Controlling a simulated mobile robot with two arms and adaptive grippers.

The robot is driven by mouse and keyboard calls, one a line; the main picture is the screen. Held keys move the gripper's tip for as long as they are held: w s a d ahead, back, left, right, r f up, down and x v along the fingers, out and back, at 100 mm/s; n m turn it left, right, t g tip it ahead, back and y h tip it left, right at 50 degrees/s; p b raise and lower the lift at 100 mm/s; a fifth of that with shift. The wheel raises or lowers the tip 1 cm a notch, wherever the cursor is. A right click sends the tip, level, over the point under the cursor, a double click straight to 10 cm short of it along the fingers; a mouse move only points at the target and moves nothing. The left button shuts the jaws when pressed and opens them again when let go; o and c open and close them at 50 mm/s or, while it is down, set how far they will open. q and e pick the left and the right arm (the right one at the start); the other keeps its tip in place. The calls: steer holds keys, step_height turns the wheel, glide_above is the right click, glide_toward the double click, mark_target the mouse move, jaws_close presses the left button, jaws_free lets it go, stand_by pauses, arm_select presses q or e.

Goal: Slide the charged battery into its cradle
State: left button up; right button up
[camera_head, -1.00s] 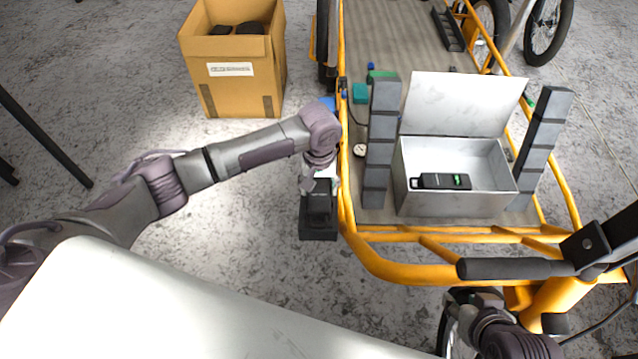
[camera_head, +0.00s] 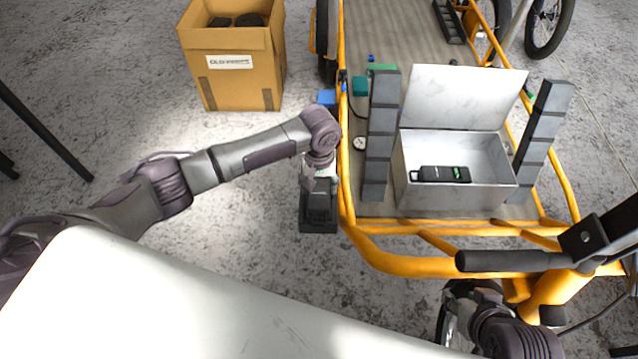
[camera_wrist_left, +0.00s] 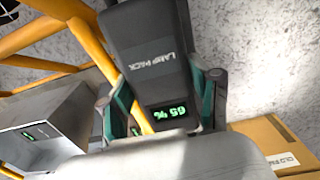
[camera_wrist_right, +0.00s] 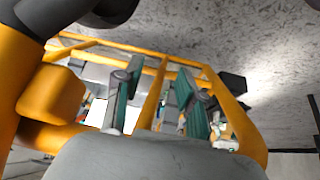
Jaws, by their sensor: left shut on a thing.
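My left gripper (camera_head: 320,184) is shut on a dark battery (camera_head: 318,214), held upright beside the orange bike frame, left of the cargo bed. In the left wrist view this battery (camera_wrist_left: 150,55) carries the label "LAMP PACK" and a green display, upside down, that seems to read 65 %. The teal finger pads clasp its sides. A second black battery (camera_head: 430,174) with a small green display lies in an open grey metal box (camera_head: 455,200) on the cargo bed. No cradle can be clearly made out. My right gripper (camera_wrist_right: 157,100) is open and empty near the orange frame.
Grey block columns (camera_head: 380,135) stand either side of the metal box, whose lid (camera_head: 465,97) is up. A black handlebar (camera_head: 515,261) crosses in front of the bed. A cardboard box (camera_head: 235,80) with dark items stands on the floor at back left.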

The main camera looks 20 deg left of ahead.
steer(key=shift+s+d+g, duration=0.25)
steer(key=shift+s+g, duration=0.15)
steer(key=shift+s, duration=0.25)
arm_select(q)
steer(key=shift+p, duration=0.35)
arm_select(e)
steer(key=shift+s+d+f+g, duration=0.1)
steer(key=shift+s+f+g, duration=0.2)
steer(key=shift+s, duration=0.25)
arm_select(q)
steer(key=shift+p, duration=0.35)
arm_select(e)
steer(key=shift+s+d+g+h, duration=0.2)
steer(key=shift+s+g, duration=0.1)
steer(key=shift+s, duration=0.25)
steer(key=shift+s+d+g+h, duration=0.15)
steer(key=shift+s+g, duration=0.15)
steer(key=shift+s, duration=0.25)
arm_select(q)
steer(key=shift+r+p, duration=0.1)
steer(key=shift+p, duration=0.45)
arm_select(e)
steer(key=shift+r, duration=0.6)
arm_select(q)
steer(key=shift+f+b, duration=0.3)
steer(key=shift+f, duration=1.45)
arm_select(e)
steer(key=shift+f, duration=0.3)
